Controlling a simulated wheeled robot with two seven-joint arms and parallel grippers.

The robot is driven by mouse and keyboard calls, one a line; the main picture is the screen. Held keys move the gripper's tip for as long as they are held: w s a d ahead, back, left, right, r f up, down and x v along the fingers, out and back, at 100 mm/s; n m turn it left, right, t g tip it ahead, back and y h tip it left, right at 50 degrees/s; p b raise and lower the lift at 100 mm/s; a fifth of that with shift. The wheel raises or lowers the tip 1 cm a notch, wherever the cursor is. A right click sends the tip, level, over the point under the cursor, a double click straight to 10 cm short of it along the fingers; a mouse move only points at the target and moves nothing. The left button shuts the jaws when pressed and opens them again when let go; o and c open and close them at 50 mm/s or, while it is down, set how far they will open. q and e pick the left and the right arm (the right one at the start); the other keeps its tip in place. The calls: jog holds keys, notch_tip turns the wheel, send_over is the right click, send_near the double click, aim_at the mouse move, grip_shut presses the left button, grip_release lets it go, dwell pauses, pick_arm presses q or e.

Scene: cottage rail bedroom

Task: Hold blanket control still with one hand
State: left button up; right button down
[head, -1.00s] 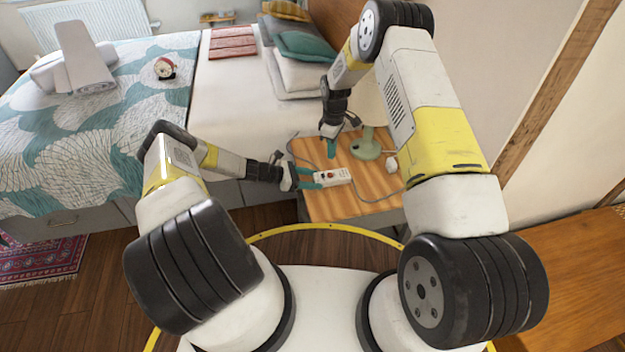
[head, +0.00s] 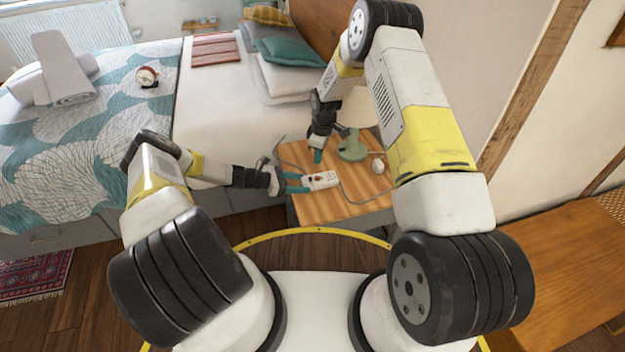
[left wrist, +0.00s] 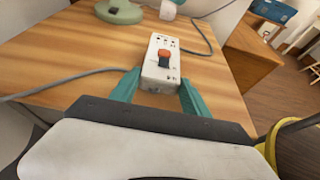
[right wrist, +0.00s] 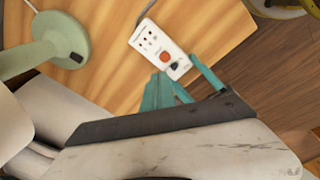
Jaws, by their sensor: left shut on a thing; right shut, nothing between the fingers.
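The blanket control (head: 320,180) is a white box with an orange-red switch, lying on the wooden bedside table (head: 345,210). It also shows in the left wrist view (left wrist: 160,60) and the right wrist view (right wrist: 160,48). My left gripper (head: 297,184) is shut on the near end of the control, its teal fingers on both sides. My right gripper (head: 318,156) is shut and empty, just behind the control. In the right wrist view its closed fingertips (right wrist: 160,80) show close to the control. I cannot tell whether they touch it.
A green lamp (head: 353,150) stands behind the control. A small white object (head: 378,166) sits to its right. A grey cord (head: 352,197) runs across the tabletop. The bed (head: 215,100) with pillows is to the left. A wooden bench (head: 560,260) is at right.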

aim_at(319, 179)
jog(key=shift+s+d+f+t+y, duration=0.1)
jog(key=shift+f+t+y, duration=0.4)
jog(key=shift+t, duration=0.5)
jog(key=shift+r+t+y, duration=0.25)
jog(key=shift+t+y, duration=0.25)
jog(key=shift+t, duration=0.1)
jog(key=r+t, duration=0.1)
jog(key=r, duration=0.1)
jog(key=s+r+t+y, duration=0.1)
jog(key=t, duration=0.1)
jog(key=shift+s+d+r+n+t+y, duration=0.1)
jog(key=shift+r+n+t+y, duration=0.2)
jog(key=shift+r, duration=0.1)
jog(key=shift+f, duration=0.15)
jog(key=shift+f, duration=4.3)
jog(key=shift+f, duration=0.1)
jog(key=shift+f, duration=0.3)
